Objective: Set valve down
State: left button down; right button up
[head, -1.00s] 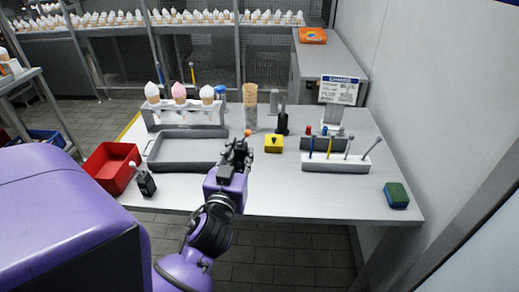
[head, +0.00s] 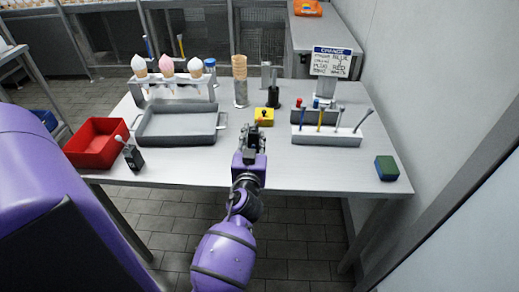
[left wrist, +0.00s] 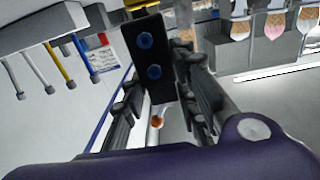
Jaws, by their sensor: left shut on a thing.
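My left gripper (head: 253,134) is over the front middle of the workbench (head: 225,170), just in front of the small yellow block. In the left wrist view, my left gripper (left wrist: 158,75) is shut on a black block with two blue ports, which I take as the valve (left wrist: 150,60). A small orange ball tip shows below it between the fingers. In the head view the valve is mostly hidden by the gripper. I cannot tell whether it touches the bench. My right gripper is not in view.
A yellow block (head: 264,116) stands just behind the gripper. A grey tray (head: 180,138) and red bin (head: 97,142) are left, with a black lever piece (head: 133,157). A white rack (head: 328,137) and green-blue sponge (head: 386,168) are right.

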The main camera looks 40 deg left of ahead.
pick_arm(q)
jog(key=shift+w+d+f, duration=0.1)
jog(key=shift+w+f, duration=0.4)
jog(key=shift+f, duration=0.2)
jog(key=f+b, duration=0.2)
jog(key=f, duration=0.1)
jog(key=shift+w+d+f, duration=0.1)
jog(key=shift+w+f, duration=0.2)
jog(key=shift+w, duration=0.1)
jog(key=shift+f, duration=0.25)
jog(key=shift+r, duration=0.2)
jog(key=shift+f, duration=0.1)
jog(key=shift+f+b, duration=0.2)
jog(key=shift+b, duration=0.15)
jog(key=c, duration=1.4)
grip_release()
jog(key=shift+r, duration=0.15)
